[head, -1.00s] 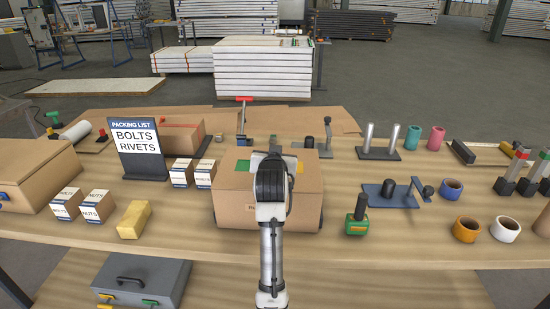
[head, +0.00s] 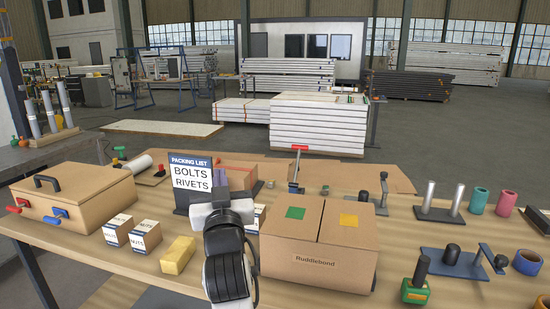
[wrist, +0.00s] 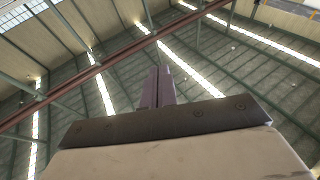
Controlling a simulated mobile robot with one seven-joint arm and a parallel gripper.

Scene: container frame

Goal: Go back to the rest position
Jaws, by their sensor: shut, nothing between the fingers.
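My gripper (wrist: 158,88) shows in the wrist view with its two purple-grey fingers pressed together and nothing between them. It points up toward the hall roof.
A large cardboard box with handles (head: 75,200), small nut boxes (head: 145,236) and a yellow block (head: 178,255) stand on the left of the wooden table. On the right are a rod stand (head: 437,213), a blue clamp fixture (head: 455,262) and tape rolls. Space above the table is clear.

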